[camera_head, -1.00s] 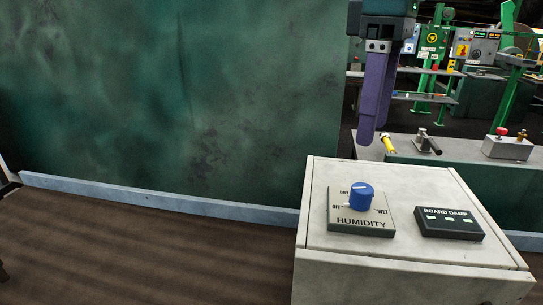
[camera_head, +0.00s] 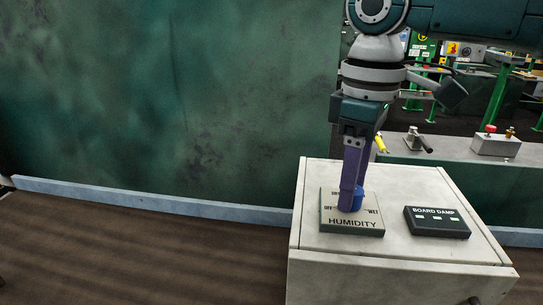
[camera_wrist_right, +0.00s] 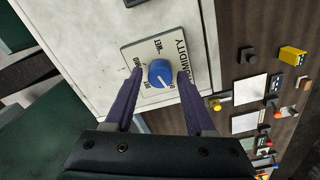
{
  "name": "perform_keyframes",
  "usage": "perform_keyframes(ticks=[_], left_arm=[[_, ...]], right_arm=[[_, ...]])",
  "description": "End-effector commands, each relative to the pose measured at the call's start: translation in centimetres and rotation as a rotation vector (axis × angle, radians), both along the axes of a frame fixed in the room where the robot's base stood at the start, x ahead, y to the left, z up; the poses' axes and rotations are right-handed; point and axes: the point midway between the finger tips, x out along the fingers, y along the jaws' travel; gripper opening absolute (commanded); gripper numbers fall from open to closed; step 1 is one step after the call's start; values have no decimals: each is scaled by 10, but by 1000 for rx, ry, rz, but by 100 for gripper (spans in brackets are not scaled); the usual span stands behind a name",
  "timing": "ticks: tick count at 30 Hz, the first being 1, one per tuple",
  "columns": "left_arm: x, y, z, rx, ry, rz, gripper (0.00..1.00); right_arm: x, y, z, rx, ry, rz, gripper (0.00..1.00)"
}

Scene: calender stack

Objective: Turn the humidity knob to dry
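The blue humidity knob (camera_head: 357,199) stands on a square plate (camera_head: 352,231) marked HUMIDITY, on top of a pale cabinet. The plate has DRY, OFF and WET marks. In the wrist view, the knob (camera_wrist_right: 160,73) shows from above with a white pointer line towards its lower right; I cannot tell for sure which mark it meets. My right gripper (camera_head: 351,208) points down over the knob, and its purple fingers partly hide it in the head view. In the wrist view, the right gripper's fingers (camera_wrist_right: 159,76) are apart, one on each side of the knob, with small gaps. My left gripper is out of view.
A dark BOARD DAMP box (camera_head: 436,221) with small lit indicators sits right of the plate on the cabinet top (camera_head: 307,226). A grey bench with levers (camera_head: 413,140) stands behind.

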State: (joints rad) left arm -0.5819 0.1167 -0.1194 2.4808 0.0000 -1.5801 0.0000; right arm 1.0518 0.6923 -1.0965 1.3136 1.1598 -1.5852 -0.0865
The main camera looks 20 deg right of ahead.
Motion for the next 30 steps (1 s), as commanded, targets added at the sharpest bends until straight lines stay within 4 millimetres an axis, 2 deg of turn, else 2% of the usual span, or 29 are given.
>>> perform_keyframes(ticks=[2, 14, 23, 30], left_arm=[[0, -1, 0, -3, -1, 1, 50], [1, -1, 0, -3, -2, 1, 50], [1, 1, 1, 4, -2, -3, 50], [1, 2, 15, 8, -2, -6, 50]], right_arm=[[0, 0, 0, 0, 0, 0, 45], [0, 0, 0, 1, -1, 0, 0], [0, 0, 1, 1, -1, -3, 0], [0, 1, 4, 2, 2, -63, 0]])
